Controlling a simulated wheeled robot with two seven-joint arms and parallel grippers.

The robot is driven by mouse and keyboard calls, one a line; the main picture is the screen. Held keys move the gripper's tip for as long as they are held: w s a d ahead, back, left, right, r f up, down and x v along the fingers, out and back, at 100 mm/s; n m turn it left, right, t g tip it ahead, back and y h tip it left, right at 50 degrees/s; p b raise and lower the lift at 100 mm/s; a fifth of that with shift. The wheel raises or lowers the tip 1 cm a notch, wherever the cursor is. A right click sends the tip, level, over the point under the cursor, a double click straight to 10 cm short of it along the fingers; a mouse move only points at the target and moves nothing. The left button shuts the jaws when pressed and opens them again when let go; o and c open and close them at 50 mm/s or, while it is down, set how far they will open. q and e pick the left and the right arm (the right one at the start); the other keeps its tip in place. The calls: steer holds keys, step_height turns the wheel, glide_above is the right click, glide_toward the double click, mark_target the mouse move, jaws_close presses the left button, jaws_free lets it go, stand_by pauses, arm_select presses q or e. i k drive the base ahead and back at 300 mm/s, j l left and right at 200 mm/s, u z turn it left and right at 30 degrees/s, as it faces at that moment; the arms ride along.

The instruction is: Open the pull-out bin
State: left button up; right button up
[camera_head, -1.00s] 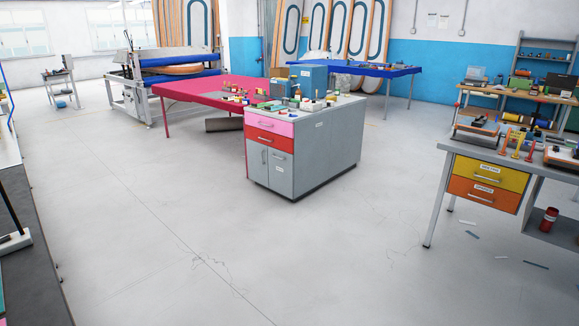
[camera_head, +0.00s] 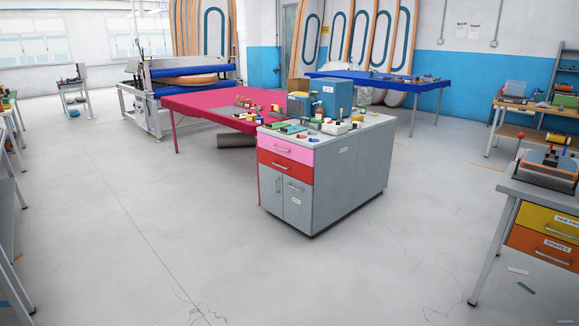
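A grey cabinet (camera_head: 345,175) stands in the middle of the floor. Its front has a pink drawer (camera_head: 286,148) on top, a red drawer (camera_head: 285,167) below it, and two grey lower doors (camera_head: 285,201) with upright handles. All these fronts look closed. I cannot tell which front, if any, is the pull-out bin. Neither of my grippers is in view.
A pink-red table (camera_head: 205,104) and a blue table (camera_head: 385,86) stand behind the cabinet. A workbench (camera_head: 545,200) with yellow and orange drawers is at the right; bench legs (camera_head: 18,285) are at the left. The floor (camera_head: 150,230) before the cabinet is mostly clear.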

mark_target(298, 194)
steer(key=i, duration=3.15)
